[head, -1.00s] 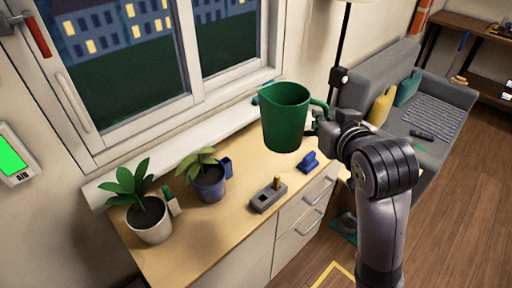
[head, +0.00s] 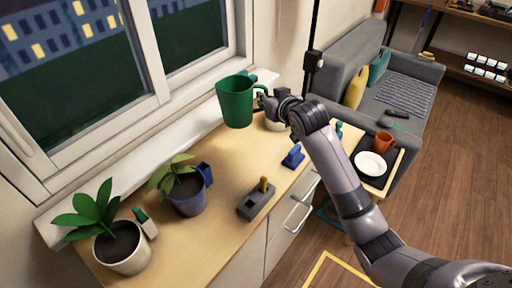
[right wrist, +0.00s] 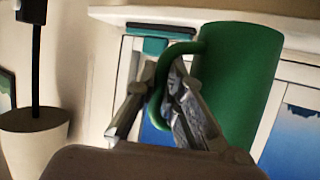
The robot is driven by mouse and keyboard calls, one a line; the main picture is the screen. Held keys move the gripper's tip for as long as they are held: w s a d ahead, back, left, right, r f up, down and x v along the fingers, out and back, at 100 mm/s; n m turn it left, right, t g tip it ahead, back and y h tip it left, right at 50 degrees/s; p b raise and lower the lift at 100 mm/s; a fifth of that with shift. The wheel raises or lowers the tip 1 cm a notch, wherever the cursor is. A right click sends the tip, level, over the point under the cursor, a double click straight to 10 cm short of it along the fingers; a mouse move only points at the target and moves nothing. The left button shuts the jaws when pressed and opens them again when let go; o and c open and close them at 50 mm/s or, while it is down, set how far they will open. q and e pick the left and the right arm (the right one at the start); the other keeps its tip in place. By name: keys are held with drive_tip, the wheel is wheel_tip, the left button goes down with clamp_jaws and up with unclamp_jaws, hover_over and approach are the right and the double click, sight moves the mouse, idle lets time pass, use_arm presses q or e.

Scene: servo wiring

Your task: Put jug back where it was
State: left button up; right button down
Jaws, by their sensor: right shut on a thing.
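The green jug (head: 236,103) is upright in the head view, in front of the window's right part and over the far end of the wooden cabinet top (head: 229,161). My right gripper (head: 262,97) is shut on its handle, on the jug's right side. In the right wrist view the jug (right wrist: 238,85) fills the right half, and the fingers (right wrist: 172,105) close around the green handle. The jug's base appears above the cabinet top; the exact gap is hard to tell. My left gripper is not in view.
Two potted plants (head: 120,247) (head: 187,192), a grey block with a yellow peg (head: 256,200) and a blue object (head: 293,156) stand on the cabinet top. A white pot (head: 274,122) is behind my right wrist. A tray with a white plate (head: 370,164) and orange mug (head: 384,141) is at right.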

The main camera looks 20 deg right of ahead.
wheel_tip(320, 180, down, 16)
drive_tip(key=shift+f+p, duration=0.15)
drive_tip(key=shift+p, duration=0.2)
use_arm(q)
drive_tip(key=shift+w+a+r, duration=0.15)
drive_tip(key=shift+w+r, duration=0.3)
use_arm(e)
drive_tip(key=shift+f, duration=0.1)
drive_tip(key=shift+f, duration=0.15)
drive_tip(key=c, duration=1.7)
unclamp_jaws()
drive_tip(key=shift+s, duration=0.1)
